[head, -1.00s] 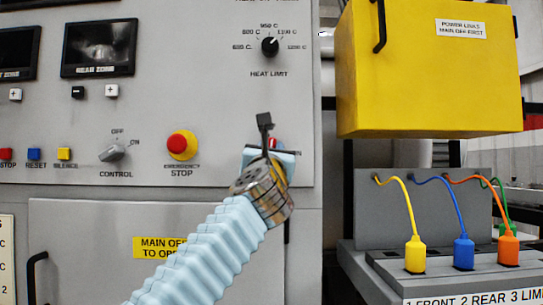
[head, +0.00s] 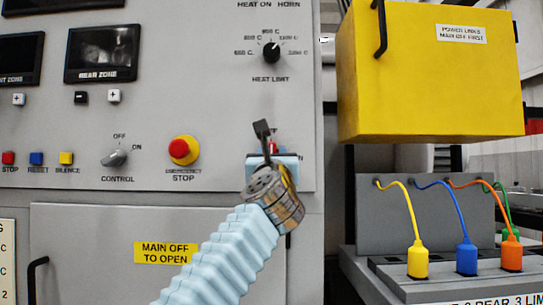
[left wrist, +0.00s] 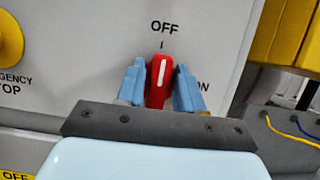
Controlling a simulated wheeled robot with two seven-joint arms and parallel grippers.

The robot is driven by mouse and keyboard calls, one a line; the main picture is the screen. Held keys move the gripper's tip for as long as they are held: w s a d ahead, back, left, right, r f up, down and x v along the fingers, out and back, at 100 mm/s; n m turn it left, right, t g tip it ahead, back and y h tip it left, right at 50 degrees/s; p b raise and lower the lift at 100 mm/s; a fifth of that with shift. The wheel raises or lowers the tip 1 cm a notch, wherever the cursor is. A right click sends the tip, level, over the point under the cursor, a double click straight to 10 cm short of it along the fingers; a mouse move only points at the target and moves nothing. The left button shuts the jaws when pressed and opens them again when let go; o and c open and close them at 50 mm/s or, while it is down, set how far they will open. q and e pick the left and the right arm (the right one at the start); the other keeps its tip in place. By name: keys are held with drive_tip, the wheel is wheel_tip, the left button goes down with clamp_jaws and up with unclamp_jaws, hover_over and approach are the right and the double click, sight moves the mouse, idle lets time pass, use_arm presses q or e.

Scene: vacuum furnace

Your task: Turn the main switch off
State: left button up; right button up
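The main switch is a red handle with a white line; it shows in the left wrist view (left wrist: 160,80) and, partly hidden, in the head view (head: 275,147). Its white line points up at the tick under OFF. The ON label (left wrist: 203,86) is to its right. My left gripper (left wrist: 160,88) has its blue fingers on both sides of the handle and looks shut on it. In the head view my left gripper (head: 272,160) covers most of the switch. My right gripper is not in view.
A red emergency stop button (head: 180,150) on a yellow base is left of the switch. A grey control knob (head: 114,158) is further left. A yellow box (head: 430,80) and a grey stand with coloured plugs (head: 417,262) are on the right.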

use_arm(q)
drive_tip(key=shift+o, duration=0.6)
drive_tip(key=b+v, duration=0.8)
drive_tip(key=v, duration=0.6)
drive_tip(key=shift+b, duration=0.35)
drive_tip(key=shift+w, duration=0.1)
